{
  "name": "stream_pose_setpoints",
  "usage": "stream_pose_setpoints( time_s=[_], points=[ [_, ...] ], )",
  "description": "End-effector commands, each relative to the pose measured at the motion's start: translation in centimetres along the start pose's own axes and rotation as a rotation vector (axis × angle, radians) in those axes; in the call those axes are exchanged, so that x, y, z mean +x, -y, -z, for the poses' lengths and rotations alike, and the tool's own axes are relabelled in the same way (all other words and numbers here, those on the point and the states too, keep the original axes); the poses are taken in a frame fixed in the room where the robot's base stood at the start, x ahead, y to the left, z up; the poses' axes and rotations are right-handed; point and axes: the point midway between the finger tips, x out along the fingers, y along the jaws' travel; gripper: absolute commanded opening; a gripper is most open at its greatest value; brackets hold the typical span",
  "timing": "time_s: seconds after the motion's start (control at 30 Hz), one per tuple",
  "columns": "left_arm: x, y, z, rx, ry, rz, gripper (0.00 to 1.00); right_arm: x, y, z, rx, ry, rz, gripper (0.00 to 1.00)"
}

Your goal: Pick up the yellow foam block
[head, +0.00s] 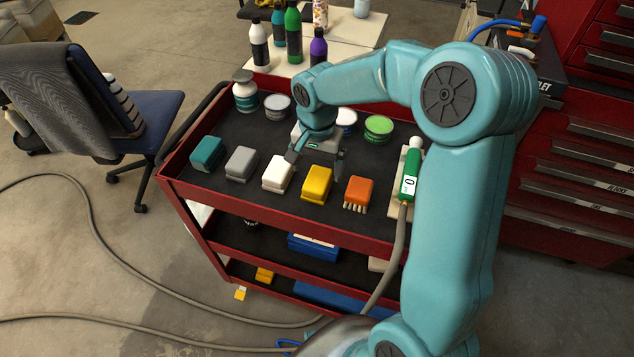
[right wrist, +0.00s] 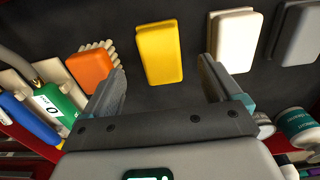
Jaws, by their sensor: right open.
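The yellow foam block (head: 316,184) lies on the dark top of the red cart (head: 251,208), in the row near its front edge. It also shows in the right wrist view (right wrist: 160,53), in full and between the lines of the two fingers, beyond their tips. My right gripper (head: 315,158) is open and empty, just behind and above the block. In the right wrist view its fingers (right wrist: 163,72) are spread wide, wider than the block, and I see no contact. My left gripper is in neither view.
A white block (head: 278,173) sits left of the yellow one and an orange brush (head: 359,192) right of it. Grey (head: 241,163) and teal (head: 208,154) blocks stand farther left. A green hose-fed tool (head: 410,174) lies at the right. Jars and tins stand behind.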

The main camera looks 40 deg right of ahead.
Motion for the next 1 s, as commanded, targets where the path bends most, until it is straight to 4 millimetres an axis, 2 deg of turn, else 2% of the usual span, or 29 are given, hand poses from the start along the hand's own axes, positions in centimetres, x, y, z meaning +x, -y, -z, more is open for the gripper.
stream_pose_setpoints(
  time_s=[0.23, 0.4, 0.5, 0.77, 0.93, 0.97, 1.0],
  points=[
    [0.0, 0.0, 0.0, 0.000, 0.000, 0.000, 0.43, 2.2, 0.1, 0.2, 0.001, 0.002, -0.001, 0.92],
    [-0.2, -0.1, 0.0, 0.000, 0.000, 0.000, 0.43, 5.0, 0.2, 0.6, 0.000, 0.003, -0.002, 0.92],
    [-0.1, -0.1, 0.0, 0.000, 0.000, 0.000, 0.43, 6.1, 0.3, 0.7, 0.000, 0.002, -0.002, 0.92],
    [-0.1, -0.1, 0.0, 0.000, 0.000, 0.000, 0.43, 6.4, 0.3, 0.8, 0.001, 0.000, 0.001, 0.92],
    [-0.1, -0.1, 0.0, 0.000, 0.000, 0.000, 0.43, 6.4, 0.3, 0.8, 0.001, 0.000, 0.001, 0.39],
    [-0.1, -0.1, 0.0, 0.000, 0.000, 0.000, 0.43, 6.4, 0.3, 0.8, 0.001, 0.000, 0.001, 0.32],
    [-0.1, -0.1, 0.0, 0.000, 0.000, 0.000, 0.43, 6.4, 0.3, 0.8, 0.001, 0.000, 0.001, 0.32]
  ],
)
